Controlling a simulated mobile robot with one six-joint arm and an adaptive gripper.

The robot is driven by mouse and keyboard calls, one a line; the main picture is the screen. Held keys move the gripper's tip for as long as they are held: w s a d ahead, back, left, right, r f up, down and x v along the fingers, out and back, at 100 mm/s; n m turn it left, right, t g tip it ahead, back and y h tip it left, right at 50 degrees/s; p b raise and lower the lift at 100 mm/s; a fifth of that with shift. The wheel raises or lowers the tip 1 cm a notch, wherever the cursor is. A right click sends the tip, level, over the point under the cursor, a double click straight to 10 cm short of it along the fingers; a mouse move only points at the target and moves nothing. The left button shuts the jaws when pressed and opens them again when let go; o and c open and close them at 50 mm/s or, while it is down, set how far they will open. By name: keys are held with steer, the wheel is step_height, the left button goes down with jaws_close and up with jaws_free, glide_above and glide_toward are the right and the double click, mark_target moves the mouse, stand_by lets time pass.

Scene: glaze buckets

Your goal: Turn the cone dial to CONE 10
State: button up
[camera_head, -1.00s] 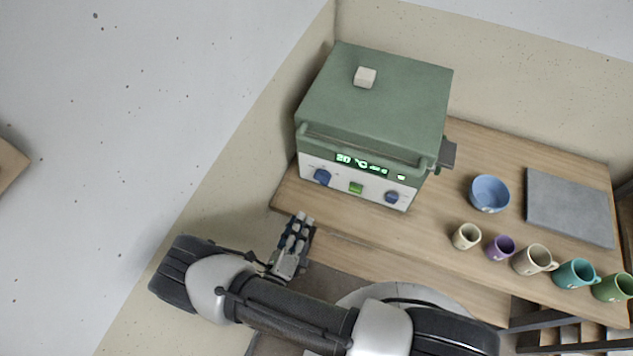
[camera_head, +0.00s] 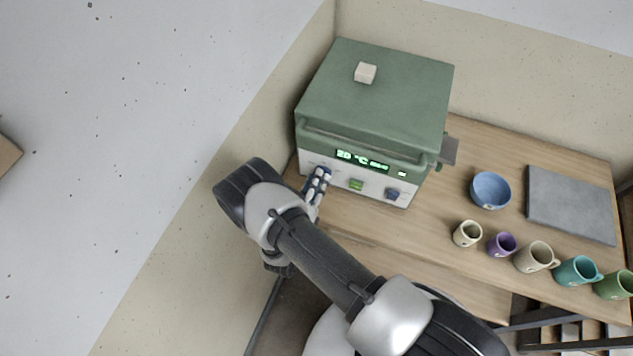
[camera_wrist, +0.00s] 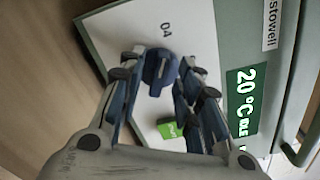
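The green kiln (camera_head: 375,95) has a white front panel with a blue dial at each end. My gripper (camera_head: 320,178) is at the left dial and mostly covers it in the head view. In the wrist view, this blue dial (camera_wrist: 158,70) sits between the two fingers of my gripper (camera_wrist: 163,75), with "04" printed on the panel (camera_wrist: 190,35) beside it. The fingers look open on either side of the dial; contact is not clear. The right blue dial (camera_head: 392,194) is clear of my arm.
A green button (camera_head: 356,185) and a lit display reading 20 °C (camera_head: 362,160) lie between the dials. A white block (camera_head: 365,72) rests on the kiln. A blue bowl (camera_head: 490,190), grey slab (camera_head: 570,205) and several mugs stand to the right on the wooden table (camera_head: 440,215).

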jaws_close()
stand_by(0.3)
steer(key=shift+m, duration=0.3)
steer(key=m+b, duration=0.2)
steer(key=m, duration=0.3)
steer(key=shift+d+m, duration=0.1)
steer(key=shift+m, duration=0.2)
steer(key=m+b, duration=0.1)
steer(key=m, duration=0.4)
steer(key=shift+s+d, duration=0.1)
steer(key=shift+d, duration=0.05)
steer(key=m+b, duration=0.1)
steer(key=m, duration=0.5)
steer(key=shift+d+m+b, duration=0.1)
steer(key=shift+m+b, duration=0.3)
steer(key=m+b, duration=0.1)
steer(key=m, duration=0.4)
steer(key=shift+s+d+m, duration=0.1)
steer(key=shift+m, duration=0.3)
